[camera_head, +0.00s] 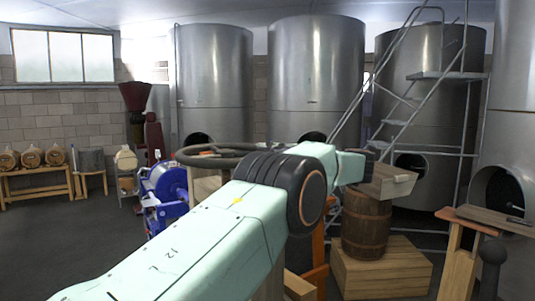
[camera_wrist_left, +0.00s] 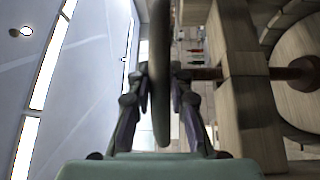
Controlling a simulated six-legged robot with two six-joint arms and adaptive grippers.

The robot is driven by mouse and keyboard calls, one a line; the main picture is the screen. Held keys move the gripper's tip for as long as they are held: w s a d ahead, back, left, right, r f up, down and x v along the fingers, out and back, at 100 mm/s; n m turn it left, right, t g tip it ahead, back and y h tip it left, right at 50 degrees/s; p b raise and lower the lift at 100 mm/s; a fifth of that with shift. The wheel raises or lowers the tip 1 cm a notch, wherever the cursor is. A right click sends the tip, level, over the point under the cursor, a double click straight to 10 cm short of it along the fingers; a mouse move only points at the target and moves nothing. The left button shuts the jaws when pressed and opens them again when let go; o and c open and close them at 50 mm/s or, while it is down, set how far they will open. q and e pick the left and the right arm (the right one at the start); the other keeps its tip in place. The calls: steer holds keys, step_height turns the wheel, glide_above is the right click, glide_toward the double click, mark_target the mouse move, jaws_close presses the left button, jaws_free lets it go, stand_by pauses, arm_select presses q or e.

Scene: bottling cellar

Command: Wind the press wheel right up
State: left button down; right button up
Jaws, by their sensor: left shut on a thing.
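The press wheel (camera_head: 196,161) is a dark, flat ring in the middle of the head view, partly hidden behind my pale green left arm. In the left wrist view its rim (camera_wrist_left: 160,60) runs upright between the fingers of my left gripper (camera_wrist_left: 160,100), which is shut on it. The press screw (camera_wrist_left: 205,73) and the press's wooden beam (camera_wrist_left: 242,95) show to the right in that view. My right gripper is in neither view.
A wooden barrel (camera_head: 367,225) stands on a wooden box (camera_head: 382,272) to the right. A blue machine (camera_head: 165,187) stands left of the wheel. Large steel tanks (camera_head: 315,80) and a metal stair (camera_head: 412,110) are behind. The floor at the left is clear.

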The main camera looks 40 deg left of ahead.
arm_select(q)
steer(key=shift+w, duration=0.1)
stand_by(0.4)
steer(key=c, duration=1.6)
jaws_free()
steer(key=shift+c, duration=0.2)
steer(key=o, duration=0.4)
steer(key=shift+d+g, duration=0.3)
steer(key=shift+d, duration=0.05)
steer(key=shift+o, duration=0.2)
steer(key=shift+a+f, duration=0.1)
steer(key=shift+a, duration=0.3)
steer(key=shift+d, duration=0.1)
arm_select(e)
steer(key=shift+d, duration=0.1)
